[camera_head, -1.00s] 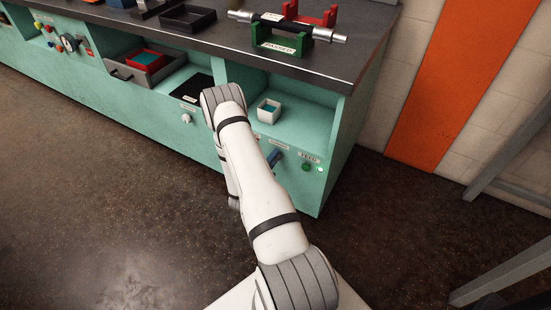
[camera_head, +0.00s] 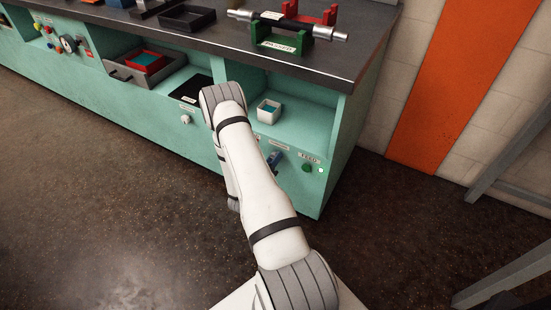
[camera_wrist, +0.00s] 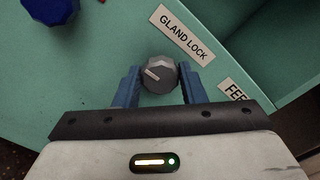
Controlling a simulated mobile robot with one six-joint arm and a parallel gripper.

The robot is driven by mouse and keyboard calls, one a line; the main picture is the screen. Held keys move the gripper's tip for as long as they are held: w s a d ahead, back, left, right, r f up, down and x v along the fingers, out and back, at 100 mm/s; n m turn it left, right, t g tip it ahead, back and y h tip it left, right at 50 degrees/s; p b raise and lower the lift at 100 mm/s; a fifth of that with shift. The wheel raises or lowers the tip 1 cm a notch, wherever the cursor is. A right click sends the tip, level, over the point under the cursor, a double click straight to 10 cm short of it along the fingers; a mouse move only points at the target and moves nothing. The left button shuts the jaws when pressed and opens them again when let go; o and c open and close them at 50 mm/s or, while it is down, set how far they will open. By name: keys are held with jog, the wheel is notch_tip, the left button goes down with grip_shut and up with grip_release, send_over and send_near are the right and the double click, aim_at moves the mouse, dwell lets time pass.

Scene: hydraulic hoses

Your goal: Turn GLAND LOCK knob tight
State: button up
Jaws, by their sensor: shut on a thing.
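In the wrist view, the GLAND LOCK knob (camera_wrist: 159,75) is a grey fluted knob with a white pointer line. The line points up and to the left in the picture. My gripper (camera_wrist: 158,82) has its two blue fingers on either side of the knob, shut on it. The GLAND LOCK label (camera_wrist: 184,33) is on the teal panel just above and right of the knob.
A blue knob (camera_wrist: 52,10) is at the top left of the wrist view. A partly cut-off label starting FEE (camera_wrist: 234,91) is at the right. In the head view, a green button (camera_head: 307,168) is on the panel right of my arm. A white bin (camera_head: 269,110) stands in the open shelf above.

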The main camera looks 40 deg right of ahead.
jog(key=shift+w+a+f, duration=0.1)
jog(key=shift+w, duration=0.05)
dwell(0.3)
jog(key=o, duration=1)
jog(key=p+v, duration=0.1)
jog(key=v, duration=0.6)
jog(key=shift+s+a, duration=0.2)
jog(key=shift+a, duration=0.1)
